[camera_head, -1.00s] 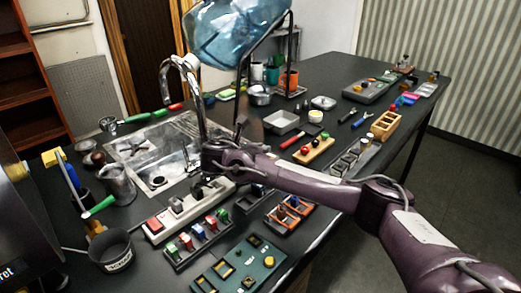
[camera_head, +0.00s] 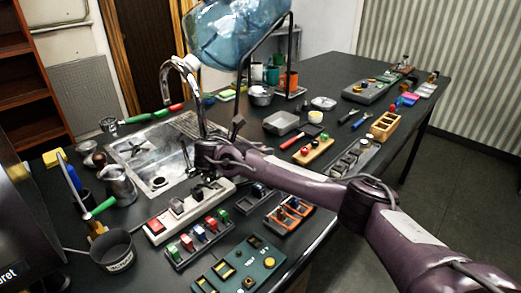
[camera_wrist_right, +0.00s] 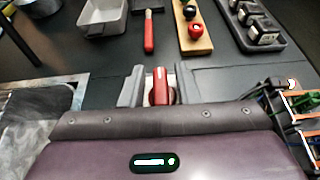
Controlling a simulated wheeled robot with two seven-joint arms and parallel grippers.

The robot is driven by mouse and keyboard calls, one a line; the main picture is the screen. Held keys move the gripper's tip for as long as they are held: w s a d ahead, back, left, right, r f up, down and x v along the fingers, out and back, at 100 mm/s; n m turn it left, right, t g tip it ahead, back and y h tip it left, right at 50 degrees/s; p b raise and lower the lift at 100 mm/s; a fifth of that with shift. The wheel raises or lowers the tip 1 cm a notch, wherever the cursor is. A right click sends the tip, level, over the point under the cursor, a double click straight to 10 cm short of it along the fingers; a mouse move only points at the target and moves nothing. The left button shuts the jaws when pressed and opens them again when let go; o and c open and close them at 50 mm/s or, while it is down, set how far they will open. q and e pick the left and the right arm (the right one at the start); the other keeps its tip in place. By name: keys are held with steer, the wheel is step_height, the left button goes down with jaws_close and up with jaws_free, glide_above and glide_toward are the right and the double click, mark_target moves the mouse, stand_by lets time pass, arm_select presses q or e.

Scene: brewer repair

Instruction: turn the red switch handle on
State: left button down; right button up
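The red switch handle (camera_wrist_right: 161,86) shows in the right wrist view, standing between the two fingers of my right gripper (camera_wrist_right: 160,90). The fingers are apart, and a small gap seems to show on each side of the handle. In the head view my right gripper (camera_head: 207,187) points down over the far end of the long pale switch panel (camera_head: 186,212). The handle is hidden there behind the gripper. My left gripper is not in view.
A block of coloured rocker switches (camera_head: 199,236) and a green control box (camera_head: 240,265) lie in front of the panel. The metal sink (camera_head: 150,165) is behind it to the left. An orange-framed module (camera_head: 289,215) lies to the right.

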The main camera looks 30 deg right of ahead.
steer(key=shift+o, duration=0.3)
steer(key=shift+a, duration=0.1)
steer(key=shift+s+a, duration=0.1)
steer(key=shift+a, duration=0.2)
steer(key=b+v, duration=0.1)
steer(key=v, duration=0.3)
steer(key=shift+a+r, duration=0.1)
steer(key=shift+a, duration=0.15)
steer(key=p+v, duration=0.2)
steer(key=p, duration=0.1)
steer(key=shift+s+a+r+p, duration=0.15)
steer(key=shift+s+r+p, duration=0.05)
steer(key=shift+p, duration=0.15)
steer(key=shift+f, duration=0.1)
